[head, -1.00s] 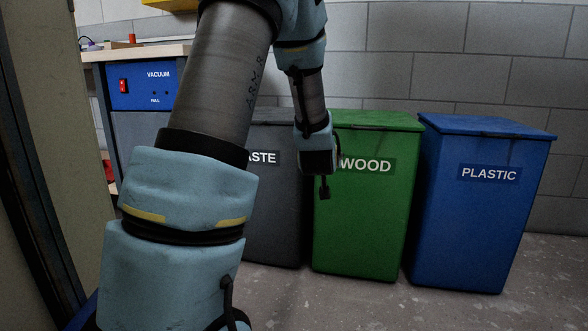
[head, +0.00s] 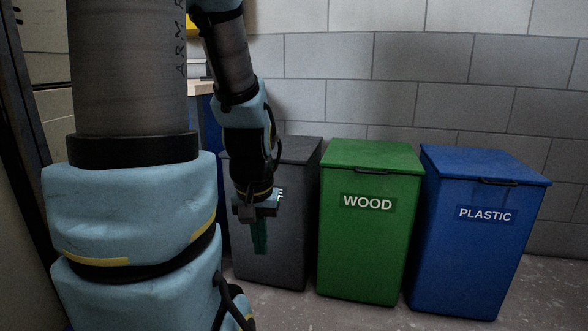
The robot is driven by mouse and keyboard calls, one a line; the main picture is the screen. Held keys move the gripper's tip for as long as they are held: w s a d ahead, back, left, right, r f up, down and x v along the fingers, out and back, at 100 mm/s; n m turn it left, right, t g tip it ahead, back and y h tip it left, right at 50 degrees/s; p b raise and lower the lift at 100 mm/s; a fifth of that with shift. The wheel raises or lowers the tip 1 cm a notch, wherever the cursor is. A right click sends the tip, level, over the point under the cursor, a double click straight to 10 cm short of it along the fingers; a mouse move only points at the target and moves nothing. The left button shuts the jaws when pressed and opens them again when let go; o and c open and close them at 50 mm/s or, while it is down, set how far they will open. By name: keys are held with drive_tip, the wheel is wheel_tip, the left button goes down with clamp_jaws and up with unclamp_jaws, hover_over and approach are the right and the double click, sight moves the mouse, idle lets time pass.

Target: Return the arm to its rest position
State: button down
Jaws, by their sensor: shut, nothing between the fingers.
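My arm (head: 130,200) fills the left of the head view, with its upper links bent over and the forearm hanging down. My gripper (head: 260,246) points downward at the end of the forearm, in front of the grey bin (head: 285,250) in the picture. Its narrow teal fingers are shut and nothing shows held in them. The arm hides part of the grey bin and most of its label.
A green bin (head: 365,245) labelled WOOD and a blue bin (head: 470,255) labelled PLASTIC stand right of the grey one, lids closed. A block wall (head: 440,60) is behind them. A workbench (head: 201,88) is mostly hidden behind my arm. Floor shows at lower right.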

wheel_tip(320, 180, up, 31)
drive_tip(key=p, duration=2.9)
